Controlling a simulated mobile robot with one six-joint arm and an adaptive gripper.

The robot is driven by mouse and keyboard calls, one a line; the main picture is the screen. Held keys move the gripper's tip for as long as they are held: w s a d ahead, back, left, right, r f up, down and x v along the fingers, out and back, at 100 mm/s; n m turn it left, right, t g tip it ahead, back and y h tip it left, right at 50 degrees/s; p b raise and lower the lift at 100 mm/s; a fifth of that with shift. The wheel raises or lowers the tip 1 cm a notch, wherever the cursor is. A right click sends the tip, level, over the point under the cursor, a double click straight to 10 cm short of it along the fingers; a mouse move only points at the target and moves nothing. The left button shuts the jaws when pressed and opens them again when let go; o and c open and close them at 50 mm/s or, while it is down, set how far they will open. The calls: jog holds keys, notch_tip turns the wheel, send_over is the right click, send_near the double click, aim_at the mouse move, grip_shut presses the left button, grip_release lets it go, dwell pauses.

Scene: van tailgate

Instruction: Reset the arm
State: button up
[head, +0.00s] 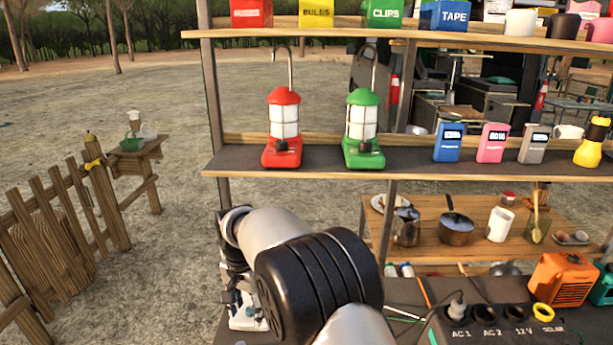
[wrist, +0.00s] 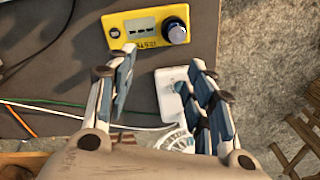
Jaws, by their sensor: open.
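My arm reaches across the lower middle of the head view, over the worktop. My gripper (wrist: 163,72) shows in the wrist view with its two fingers spread apart and nothing between them that it grips. It points down at a dark worktop (wrist: 60,75). Beyond the left fingertip lies a yellow box (wrist: 126,31) with a small display and a round knob. A flat white item (wrist: 170,88) lies beneath the gap between the fingers, partly hidden by the right finger. In the head view the gripper is largely hidden behind my arm.
A red lantern (head: 283,128) and a green lantern (head: 362,130) stand on the middle shelf (head: 235,163) above my arm. A power box (head: 500,326) is at the lower right. Cables (wrist: 45,108) cross the worktop. A wooden fence (head: 60,215) stands on open ground at left.

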jog(key=s+d+r+n+t, duration=0.1)
jog(key=s+d+r, duration=0.5)
jog(key=d+r, duration=0.35)
jog(key=s+d+r+n+t, duration=0.1)
jog(key=s+d+r, duration=0.5)
jog(key=d+r, duration=0.4)
jog(key=s+d+f+n+t, duration=0.1)
jog(key=s+d, duration=0.4)
jog(key=s, duration=0.4)
jog(key=s+d+f+n+t, duration=0.1)
jog(key=s+d+f, duration=0.1)
jog(key=s+d, duration=0.3)
jog(key=s, duration=0.4)
jog(key=shift+s+d, duration=0.3)
jog(key=shift+r, duration=0.1)
grip_shut()
